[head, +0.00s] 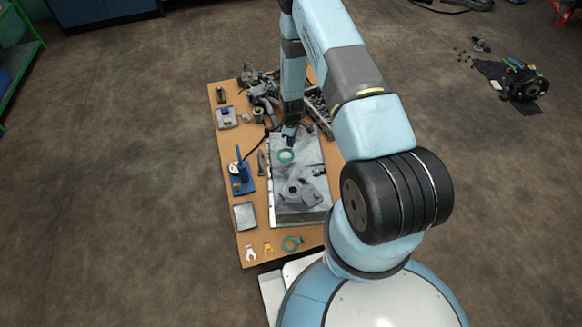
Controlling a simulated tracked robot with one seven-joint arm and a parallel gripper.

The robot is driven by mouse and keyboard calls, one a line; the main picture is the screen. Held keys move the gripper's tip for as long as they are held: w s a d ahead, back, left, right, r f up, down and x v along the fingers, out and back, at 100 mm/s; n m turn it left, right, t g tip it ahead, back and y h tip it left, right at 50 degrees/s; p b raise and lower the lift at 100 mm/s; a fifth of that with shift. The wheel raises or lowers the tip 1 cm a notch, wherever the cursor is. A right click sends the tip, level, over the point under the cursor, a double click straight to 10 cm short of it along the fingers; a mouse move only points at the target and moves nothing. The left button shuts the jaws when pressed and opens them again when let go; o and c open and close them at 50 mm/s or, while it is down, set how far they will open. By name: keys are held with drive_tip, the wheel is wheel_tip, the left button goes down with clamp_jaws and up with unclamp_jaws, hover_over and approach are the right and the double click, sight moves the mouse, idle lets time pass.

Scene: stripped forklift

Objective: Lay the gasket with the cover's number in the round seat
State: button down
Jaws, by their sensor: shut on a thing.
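My gripper (289,143) points down over the far part of a grey metal block (312,150) on the table. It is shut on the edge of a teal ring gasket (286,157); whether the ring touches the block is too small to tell. A grey casting with a round opening (292,189) lies on the nearer part of the block; I cannot tell if this opening is the round seat. Another teal gasket (291,244) lies at the table's near edge. No number is legible on the gaskets or on any cover.
The wooden table (232,160) holds a blue stand (241,175), a grey plate (245,215), a white and an orange fork-shaped piece (267,248), and a cluster of dark metal parts (263,95) at the back. The floor left of the table is clear.

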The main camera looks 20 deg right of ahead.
sight(292, 179)
drive_tip(key=shift+s+a+f+n, duration=0.15)
drive_tip(key=shift+s+f+n, duration=0.6)
drive_tip(key=shift+f, duration=2.55)
drive_tip(key=shift+s+a+f+n, duration=0.1)
drive_tip(key=shift+s+f+n, duration=0.65)
drive_tip(key=shift+f, duration=2.55)
drive_tip(key=shift+s+a+f+n, duration=0.3)
drive_tip(key=shift+f+n, duration=0.8)
drive_tip(key=shift+f, duration=2.2)
drive_tip(key=shift+s+d+f, duration=0.1)
drive_tip(key=shift+d+f, duration=0.1)
drive_tip(key=shift+f, duration=0.3)
drive_tip(key=shift+f, duration=0.1)
drive_tip(key=c, duration=1.1)
unclamp_jaws()
wheel_tip(292, 179, up, 14)
drive_tip(key=shift+f, duration=0.15)
